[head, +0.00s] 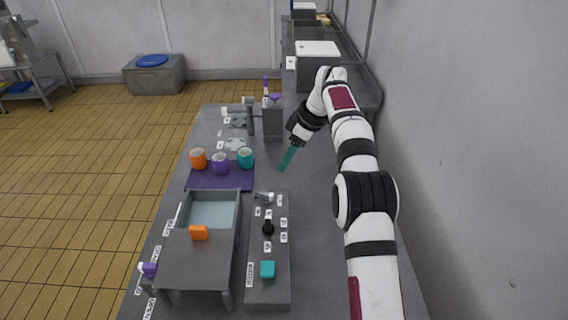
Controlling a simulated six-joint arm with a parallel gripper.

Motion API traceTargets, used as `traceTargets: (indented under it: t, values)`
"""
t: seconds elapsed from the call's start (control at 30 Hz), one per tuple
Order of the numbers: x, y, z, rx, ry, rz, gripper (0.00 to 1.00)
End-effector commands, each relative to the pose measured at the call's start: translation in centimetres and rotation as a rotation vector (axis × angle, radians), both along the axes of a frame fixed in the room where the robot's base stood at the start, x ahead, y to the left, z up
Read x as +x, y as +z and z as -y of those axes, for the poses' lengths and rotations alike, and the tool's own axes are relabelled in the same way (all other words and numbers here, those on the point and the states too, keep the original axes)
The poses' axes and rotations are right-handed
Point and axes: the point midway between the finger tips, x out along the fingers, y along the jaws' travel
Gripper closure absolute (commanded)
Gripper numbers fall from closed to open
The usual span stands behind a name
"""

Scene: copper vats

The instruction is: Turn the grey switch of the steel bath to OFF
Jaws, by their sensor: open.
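The steel bath (238,222) is a grey metal tank with pale water in its open far part, standing at the front of the counter. Right of it is a long grey control box (256,294). The grey switch (264,197) sits at the box's far end, with small white labels around it; the lettering is too small to read, so I cannot tell its setting. My gripper (284,163), with teal fingers, is open and empty. It hangs above the counter, beyond and slightly right of the switch, apart from it.
Orange (198,158), purple (220,163) and teal (246,158) cups stand on a purple mat (205,182). Bare counter lies right of the box; a wall bounds the right.

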Motion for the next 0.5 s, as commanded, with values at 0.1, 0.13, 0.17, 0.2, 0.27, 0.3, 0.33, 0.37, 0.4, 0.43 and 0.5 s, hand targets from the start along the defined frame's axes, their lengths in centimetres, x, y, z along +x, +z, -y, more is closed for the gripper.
traceTargets:
  t: [0.1, 0.13, 0.17, 0.2, 0.27, 0.3, 0.33, 0.37, 0.4, 0.43, 0.5]
  values:
    - [0.0, 0.0, 0.0, 0.0, 0.0, 0.0, 0.5]
    - [0.0, 0.0, 0.0, 0.0, 0.0, 0.0, 0.5]
    - [0.0, -0.1, 0.0, 0.0, -0.002, -0.001, 0.5]
    - [-0.1, -0.3, 0.1, 0.011, -0.024, -0.014, 0.5]
    - [-0.4, -1.2, 0.4, 0.066, -0.136, -0.083, 0.5]
    - [-0.8, -2.2, 0.7, 0.134, -0.279, -0.173, 0.5]
    - [-1.2, -3.2, 1.0, 0.197, -0.417, -0.265, 0.5]
    - [-1.6, -4.1, 1.3, 0.269, -0.579, -0.375, 0.5]
    - [-2.1, -5.3, 1.8, 0.368, -0.812, -0.543, 0.5]
    - [-2.4, -6.1, 2.3, 0.439, -0.991, -0.681, 0.5]
    - [-2.9, -7.5, 3.4, 0.584, -1.384, -1.016, 0.5]
